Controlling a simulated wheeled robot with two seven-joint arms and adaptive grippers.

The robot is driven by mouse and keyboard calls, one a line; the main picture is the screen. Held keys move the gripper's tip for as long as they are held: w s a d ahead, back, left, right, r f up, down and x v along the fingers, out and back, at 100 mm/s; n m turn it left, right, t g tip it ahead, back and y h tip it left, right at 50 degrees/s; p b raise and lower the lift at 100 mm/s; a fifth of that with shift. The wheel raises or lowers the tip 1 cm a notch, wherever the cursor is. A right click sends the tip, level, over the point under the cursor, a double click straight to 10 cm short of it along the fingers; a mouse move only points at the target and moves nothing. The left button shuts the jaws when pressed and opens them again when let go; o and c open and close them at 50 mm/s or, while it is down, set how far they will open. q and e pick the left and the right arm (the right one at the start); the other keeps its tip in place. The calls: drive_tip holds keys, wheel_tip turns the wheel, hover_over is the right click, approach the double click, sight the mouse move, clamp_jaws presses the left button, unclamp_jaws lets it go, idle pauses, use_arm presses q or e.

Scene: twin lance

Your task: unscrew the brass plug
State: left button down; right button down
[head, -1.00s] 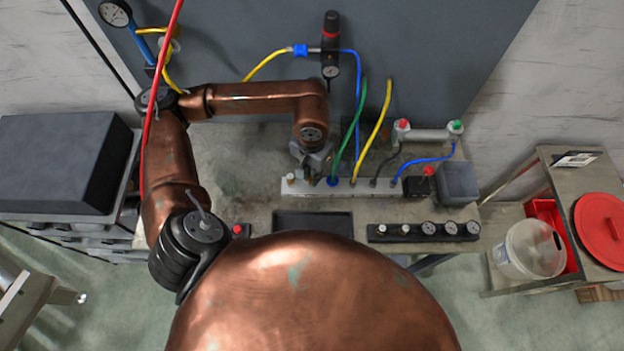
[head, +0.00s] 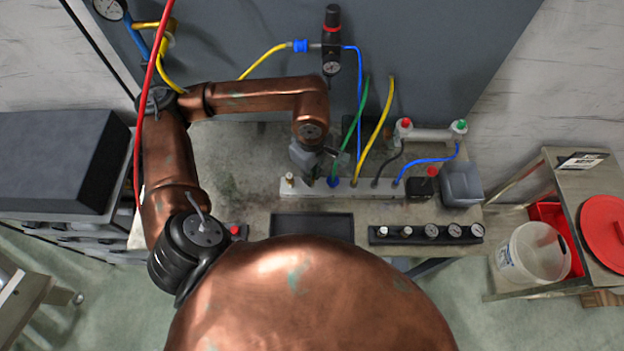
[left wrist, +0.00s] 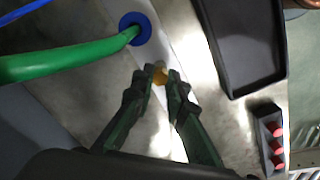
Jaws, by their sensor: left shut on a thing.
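The brass plug (left wrist: 160,74) shows as a small gold piece between the fingertips of my left gripper (left wrist: 160,82) in the left wrist view. The fingers are shut on it from both sides, at the pale manifold bar (left wrist: 185,45). I cannot tell whether the plug has turned or lifted. In the head view my left gripper (head: 311,172) points down at the left part of the bar (head: 318,194), and the plug is hidden. A small pale brass fitting (head: 290,180) stands at the bar's left end. My right gripper is not in view.
A green hose (left wrist: 70,60) in a blue collar (left wrist: 135,28) stands close beside the left gripper. Yellow, black and blue hoses rise farther right along the bar. A dark tray (head: 312,227) and a gauge strip (head: 425,233) lie in front. A grey bin (head: 461,184) stands right.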

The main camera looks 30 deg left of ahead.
use_arm(q)
drive_tip(key=n, duration=0.7)
drive_tip(key=shift+n, duration=0.4)
drive_tip(key=c, duration=2.1)
unclamp_jaws()
